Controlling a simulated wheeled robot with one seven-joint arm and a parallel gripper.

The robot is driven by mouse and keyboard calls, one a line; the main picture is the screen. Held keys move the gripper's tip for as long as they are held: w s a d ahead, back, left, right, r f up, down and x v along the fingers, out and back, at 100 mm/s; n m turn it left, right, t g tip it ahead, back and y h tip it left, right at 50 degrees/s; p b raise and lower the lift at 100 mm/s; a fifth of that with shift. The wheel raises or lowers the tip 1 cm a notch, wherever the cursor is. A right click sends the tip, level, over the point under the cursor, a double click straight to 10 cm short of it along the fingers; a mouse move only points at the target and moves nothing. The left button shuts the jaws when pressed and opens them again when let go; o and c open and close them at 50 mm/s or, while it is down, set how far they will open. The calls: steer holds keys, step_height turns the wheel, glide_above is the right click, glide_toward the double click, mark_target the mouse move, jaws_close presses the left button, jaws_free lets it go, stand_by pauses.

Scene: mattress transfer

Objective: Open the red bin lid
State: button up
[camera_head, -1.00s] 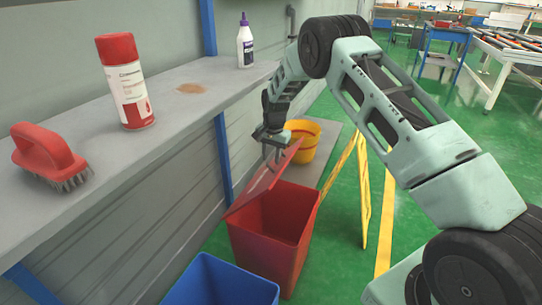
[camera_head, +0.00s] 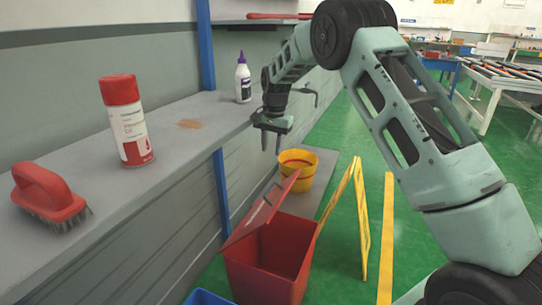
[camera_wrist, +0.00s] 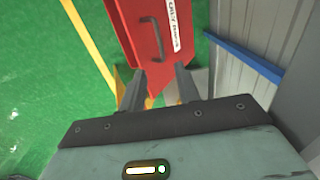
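The red bin (camera_head: 262,275) stands on the green floor beside the wall, under the end of the shelf. Its lid (camera_head: 262,210) is raised and slants up to the right, leaving the bin's mouth uncovered on the right side. My gripper (camera_head: 271,147) hangs above the lid's upper edge, fingers pointing down, apart from it. In the wrist view the lid (camera_wrist: 148,58) shows its handle and a white label beyond my gripper (camera_wrist: 160,83). The fingers are spread with nothing between them.
A blue bin (camera_head: 208,298) stands in front of the red one. A yellow bucket (camera_head: 305,174) is behind it, and a yellow floor sign (camera_head: 358,215) to its right. The shelf (camera_head: 165,160) holds a brush, spray can and bottle.

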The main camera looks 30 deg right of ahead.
steer(key=shift+r, duration=0.2)
steer(key=shift+c, duration=0.3)
steer(key=shift+f, duration=0.15)
steer(key=c, duration=0.5)
steer(key=s+d+f+y+b, duration=0.1)
steer(key=f, duration=0.1)
steer(key=s+d+f+m+b, duration=0.1)
steer(key=f, duration=0.2)
steer(key=s+d+f+m+y+b, duration=0.1)
steer(key=f+b, duration=0.1)
steer(key=shift+s+d+f+g+y, duration=0.15)
steer(key=shift+s+f+g+y, duration=0.15)
steer(key=shift+f, duration=0.05)
jaws_close()
steer(key=s+d+f+m+t+y+b, duration=0.1)
steer(key=s+d+f+m+y+b, duration=0.1)
steer(key=s+f+y+b, duration=0.15)
steer(key=s+d+f+m+t+y+b, duration=0.1)
steer(key=s+d+f+m+y+b, duration=0.15)
steer(key=f, duration=0.25)
steer(key=s+d+f+m+t+y+b, duration=0.1)
steer(key=s+d+f+m+t+b, duration=0.3)
steer(key=d+m+t+b, duration=0.6)
steer(key=w+a+r+m+t+b, duration=0.1)
steer(key=w+a+b, duration=0.2)
steer(key=w+a, duration=0.4)
steer(key=shift+w+a+r+t+b, duration=0.25)
steer(key=shift+w+r+t+b, duration=0.1)
steer(key=shift+w, duration=1.15)
